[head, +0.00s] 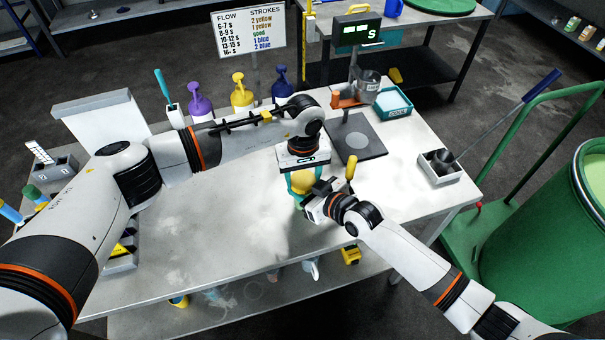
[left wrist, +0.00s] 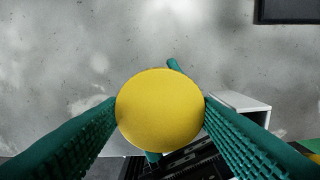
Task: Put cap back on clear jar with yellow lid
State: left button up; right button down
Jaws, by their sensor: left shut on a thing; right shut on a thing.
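The yellow lid (head: 302,182) is round and sits between the teal fingers of my left gripper (head: 302,188), which is shut on it from above. In the left wrist view the lid (left wrist: 160,110) faces the camera flat, with a finger touching each side. My right gripper (head: 303,202) reaches in low from the right, directly under the lid, and is shut on the jar. The jar's body is almost wholly hidden by the lid and grippers. I cannot tell whether the lid touches the jar's rim.
A black plate with a stand (head: 358,137) is behind, right of the grippers. A yellow handle (head: 350,168) stands close to my right gripper. Purple (head: 199,100), yellow (head: 241,92) and blue (head: 282,82) pump bottles line the back. The table's left-front area (head: 210,230) is clear.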

pick_arm(q)
jog(key=shift+a+f, duration=0.25)
jog(key=shift+f, duration=0.25)
jog(key=shift+d+r, duration=0.1)
jog(key=shift+r, duration=0.3)
jog(key=shift+r, duration=0.1)
jog(key=shift+d+r, duration=0.2)
jog(key=shift+r, duration=0.25)
dwell(0.7)
jog(key=shift+f, duration=0.45)
